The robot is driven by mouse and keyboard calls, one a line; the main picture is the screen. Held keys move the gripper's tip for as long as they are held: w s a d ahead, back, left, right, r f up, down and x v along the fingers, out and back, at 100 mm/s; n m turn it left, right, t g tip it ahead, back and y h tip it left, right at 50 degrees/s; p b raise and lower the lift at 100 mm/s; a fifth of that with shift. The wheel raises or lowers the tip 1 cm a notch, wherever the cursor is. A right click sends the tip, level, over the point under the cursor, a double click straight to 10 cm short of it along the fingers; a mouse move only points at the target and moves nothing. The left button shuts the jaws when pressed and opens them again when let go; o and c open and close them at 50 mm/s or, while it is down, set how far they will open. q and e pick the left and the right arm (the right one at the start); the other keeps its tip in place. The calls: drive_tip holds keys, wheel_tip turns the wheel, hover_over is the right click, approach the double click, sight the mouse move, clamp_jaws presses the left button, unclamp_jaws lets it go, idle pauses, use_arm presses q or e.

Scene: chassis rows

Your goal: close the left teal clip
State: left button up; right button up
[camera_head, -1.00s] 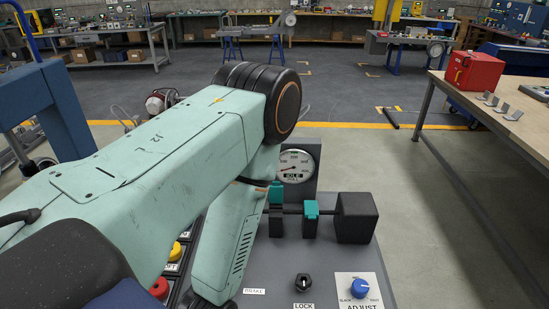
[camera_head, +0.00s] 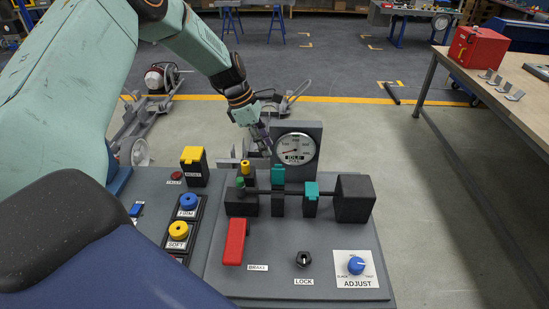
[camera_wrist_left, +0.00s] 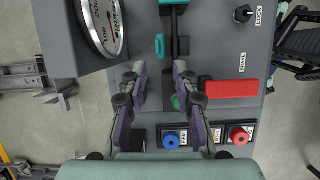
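The left teal clip (camera_head: 278,174) stands raised on its dark post in front of the gauge; it also shows in the left wrist view (camera_wrist_left: 160,45). The right teal clip (camera_head: 311,190) sits lower, over the dark rod. My left gripper (camera_head: 266,146) points down behind and left of the left clip, beside the gauge. In the left wrist view its two fingers (camera_wrist_left: 160,70) are spread and empty, with the left clip just beyond the tips. It appears apart from the clip. My right gripper is not in view.
The gauge (camera_head: 295,148) stands close behind the clips. A dark block (camera_head: 354,198) ends the rod at right; a smaller dark block (camera_head: 240,203) with yellow and green parts is at left. A red brake handle (camera_head: 234,241), lock switch (camera_head: 303,259) and blue knob (camera_head: 356,265) sit in front.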

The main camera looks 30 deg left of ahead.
sight(278, 165)
use_arm(q)
drive_tip(key=shift+n, duration=0.3)
drive_tip(key=x, duration=0.7)
drive_tip(key=shift+w+r+b, duration=0.15)
drive_tip(key=shift+w+b, duration=0.1)
drive_tip(key=shift+b, duration=0.05)
